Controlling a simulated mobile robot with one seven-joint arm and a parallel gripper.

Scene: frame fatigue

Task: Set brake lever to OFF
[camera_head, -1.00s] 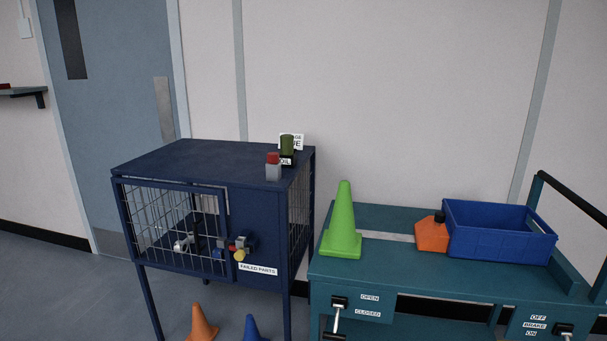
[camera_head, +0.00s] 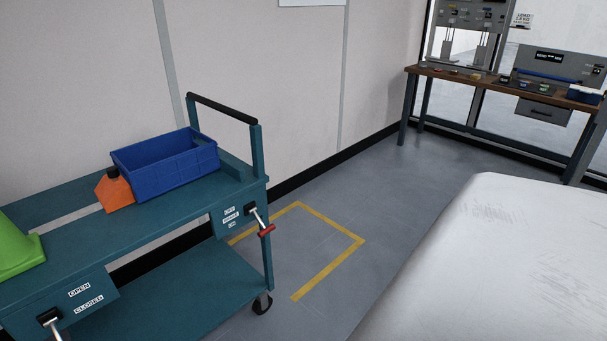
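The brake lever (camera_head: 259,221) is on the right end of a teal cart's front side. It has a black pivot, a metal shaft and a red grip. The shaft slants down and to the right, toward the ON side of its label. The brake label plate (camera_head: 231,217) is just left of the lever, with OFF at the top and ON at the bottom; its print is small here. My gripper is not in view, and nothing touches the lever.
A second lever (camera_head: 51,322) sits by OPEN/CLOSED labels. Yellow tape (camera_head: 335,266) marks open floor. A large white surface (camera_head: 480,265) fills the lower right. A workbench (camera_head: 470,82) stands behind.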

